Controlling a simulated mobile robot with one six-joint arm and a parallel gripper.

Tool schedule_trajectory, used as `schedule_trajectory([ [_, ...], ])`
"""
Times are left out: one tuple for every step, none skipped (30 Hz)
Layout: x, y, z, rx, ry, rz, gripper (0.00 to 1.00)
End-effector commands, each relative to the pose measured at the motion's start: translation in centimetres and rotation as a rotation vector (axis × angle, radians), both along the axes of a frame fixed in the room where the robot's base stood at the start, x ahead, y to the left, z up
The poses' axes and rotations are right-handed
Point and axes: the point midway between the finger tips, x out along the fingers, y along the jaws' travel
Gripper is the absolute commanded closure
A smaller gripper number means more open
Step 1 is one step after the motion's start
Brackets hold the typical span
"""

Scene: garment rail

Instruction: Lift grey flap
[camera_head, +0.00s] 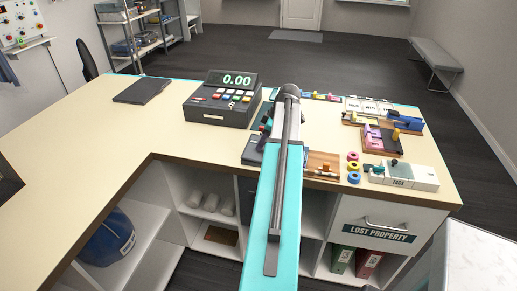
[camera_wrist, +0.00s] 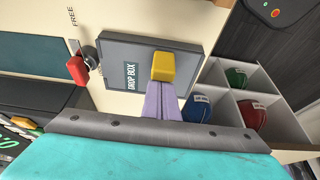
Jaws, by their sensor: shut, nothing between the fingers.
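The grey flap (camera_wrist: 122,50), labelled DROP BOX, lies at the upper middle of the wrist view. A yellow block (camera_wrist: 163,66) shows over its right part. My gripper (camera_wrist: 163,86) shows as two pale purple fingers side by side, shut and empty. Their tips are at the yellow block; I cannot tell if they touch it or the flap. The flap looks down, lying flat. In the head view a grey corner (camera_head: 252,152), probably of this flap, shows left of my teal arm, which hides the rest and my gripper.
A red knob (camera_wrist: 77,70) stands left of the flap. A register (camera_head: 222,100) stands behind on the counter (camera_head: 130,125). Boards with coloured latches (camera_head: 380,140) and small rings (camera_head: 353,167) lie to the right. Open cubbies (camera_wrist: 245,92) sit below the counter edge. The left counter is mostly clear.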

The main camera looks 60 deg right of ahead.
Motion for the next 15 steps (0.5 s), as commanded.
schedule_trajectory([
  [-0.2, -0.1, 0.0, 0.000, 0.001, -0.001, 1.00],
  [-0.3, -0.1, 0.0, 0.000, 0.001, -0.001, 1.00],
  [-0.4, -0.1, -0.1, 0.000, 0.001, 0.000, 1.00],
  [-0.4, -0.1, -0.1, 0.000, 0.001, 0.000, 1.00],
  [-0.5, -0.1, -0.1, 0.000, 0.001, 0.000, 1.00],
  [-0.6, -0.2, 0.0, 0.001, 0.001, 0.000, 1.00],
  [-0.7, -0.2, 0.0, 0.001, 0.001, 0.000, 1.00],
  [-0.8, -0.2, 0.0, 0.001, 0.001, 0.000, 1.00],
  [-0.8, -0.2, 0.0, 0.001, 0.001, 0.000, 1.00],
  [-0.9, -0.3, -0.1, 0.001, 0.001, 0.000, 1.00],
  [-1.0, -0.3, -0.1, 0.001, 0.001, 0.000, 1.00],
  [-1.1, -0.3, -0.1, 0.001, 0.001, 0.000, 1.00],
  [-1.2, -0.3, -0.1, 0.001, 0.001, 0.000, 1.00],
  [-1.3, -0.4, -0.1, 0.001, 0.001, 0.000, 1.00],
  [-1.4, -0.4, 0.0, 0.001, 0.001, 0.000, 1.00],
])
